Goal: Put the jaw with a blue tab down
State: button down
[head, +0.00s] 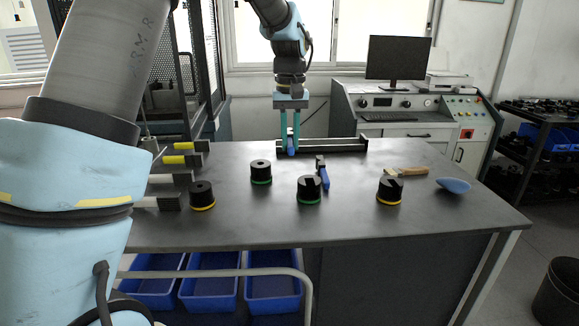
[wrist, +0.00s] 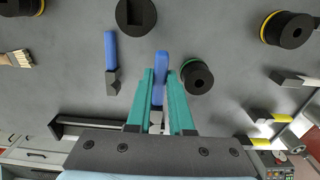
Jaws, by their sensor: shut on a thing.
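My gripper (head: 290,146) has teal fingers pointing down over the back of the table. It is shut on a jaw with a blue tab (head: 291,150); the tab shows between the fingertips in the wrist view (wrist: 161,62). The jaw's metal part is mostly hidden by the fingers. I cannot tell whether the held jaw touches the table. A second blue-tab jaw (head: 323,174) lies on the table to the right and nearer; it also shows in the wrist view (wrist: 111,55).
Several black round fixtures with green or yellow rings (head: 309,190) stand on the table (head: 330,228). A black rail (head: 340,145) lies at the back, beside the gripper. Yellow-tab jaws (head: 183,160) lie left.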

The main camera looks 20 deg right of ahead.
notch_tip(320, 180, down, 9)
jog(key=shift+r+p, duration=0.1)
jog(key=shift+p, duration=0.9)
jog(key=c, duration=0.8)
grip_release()
jog(key=shift+s+f, duration=0.1)
jog(key=shift+f, duration=0.1)
jog(key=shift+r, duration=0.1)
